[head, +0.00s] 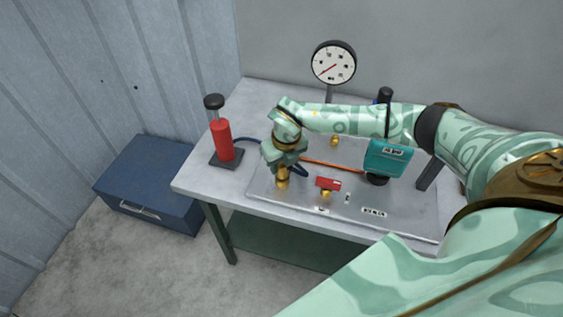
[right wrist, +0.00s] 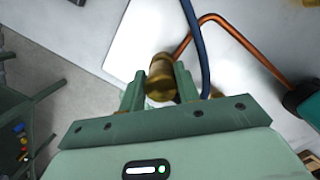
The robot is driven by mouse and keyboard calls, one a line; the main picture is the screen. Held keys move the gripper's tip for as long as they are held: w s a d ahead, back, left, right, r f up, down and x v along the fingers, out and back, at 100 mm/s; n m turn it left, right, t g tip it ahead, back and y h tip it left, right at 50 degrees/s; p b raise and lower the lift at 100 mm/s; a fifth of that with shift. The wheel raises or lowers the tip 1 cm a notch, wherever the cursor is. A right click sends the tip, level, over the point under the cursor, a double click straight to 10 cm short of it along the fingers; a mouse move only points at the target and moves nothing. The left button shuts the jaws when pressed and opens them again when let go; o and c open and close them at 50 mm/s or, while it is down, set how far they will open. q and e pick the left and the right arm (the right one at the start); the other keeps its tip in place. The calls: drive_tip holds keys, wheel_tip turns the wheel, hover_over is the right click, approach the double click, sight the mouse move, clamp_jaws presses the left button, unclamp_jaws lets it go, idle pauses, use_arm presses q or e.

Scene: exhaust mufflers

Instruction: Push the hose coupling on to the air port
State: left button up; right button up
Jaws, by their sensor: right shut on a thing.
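My right gripper (head: 283,166) is shut on a brass hose coupling (head: 282,181) above the front left part of the grey panel plate. In the right wrist view, the brass coupling (right wrist: 160,80) sits between the two green fingers of the gripper (right wrist: 160,90). A dark blue hose (head: 248,139) runs from a red hand pump (head: 222,140) behind the gripper. It also passes beside the right finger in the wrist view (right wrist: 197,45). A small brass fitting (head: 335,141) stands at the back of the plate; I cannot tell whether it is the air port. My left gripper is out of view.
A red-handled valve (head: 328,184) is right of the gripper. A copper pipe (head: 335,164) leads to a teal box (head: 388,157). A round gauge (head: 334,63) stands behind. A blue toolbox (head: 150,185) is on the floor. The table's left front corner is clear.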

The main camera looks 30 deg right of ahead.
drive_tip(key=shift+f, duration=0.45)
drive_tip(key=o, duration=1.1)
drive_tip(key=s+r, duration=0.1)
drive_tip(key=r, duration=0.4)
drive_tip(key=r+p, duration=0.1)
drive_tip(key=r, duration=0.4)
drive_tip(key=s+r, duration=0.1)
drive_tip(key=r, duration=0.5)
drive_tip(key=shift+s+p, duration=0.3)
